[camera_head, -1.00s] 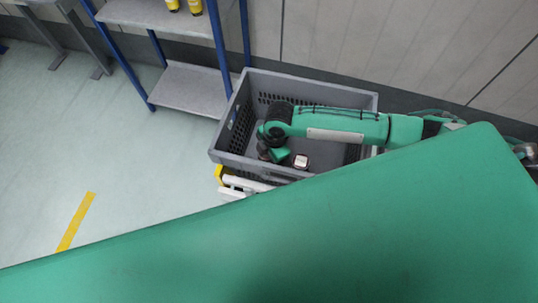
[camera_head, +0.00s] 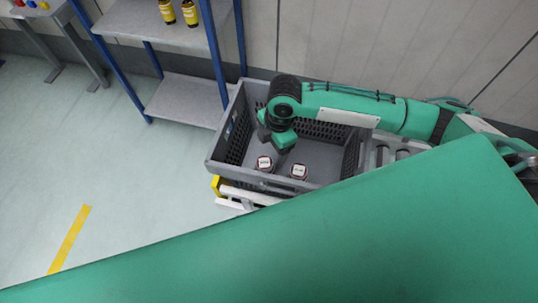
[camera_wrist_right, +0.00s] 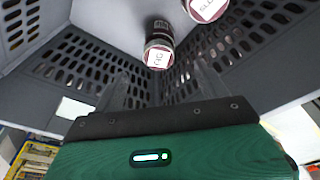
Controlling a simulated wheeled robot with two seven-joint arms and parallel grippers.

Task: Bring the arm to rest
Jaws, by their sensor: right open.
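My right arm reaches in from the right over a grey crate (camera_head: 226,170) in the head view. My right gripper (camera_head: 283,150) points down over the crate's inside, and its fingertips are hard to make out there. In the right wrist view my right gripper (camera_wrist_right: 163,85) is open, with nothing held between its fingers. Two dark jars with white-labelled lids stand in the crate: a left jar (camera_head: 264,163) and a right jar (camera_head: 299,171). In the wrist view two jars show beyond the fingers, a nearer one (camera_wrist_right: 159,55) and a farther one (camera_wrist_right: 207,10). My left gripper is out of view.
A blue-framed shelf (camera_head: 185,100) with yellow bottles (camera_head: 189,13) stands left of the crate, close to it. A wall runs behind. Rollers (camera_head: 388,152) lie right of the crate. The floor at left is clear, with a yellow stripe (camera_head: 69,238).

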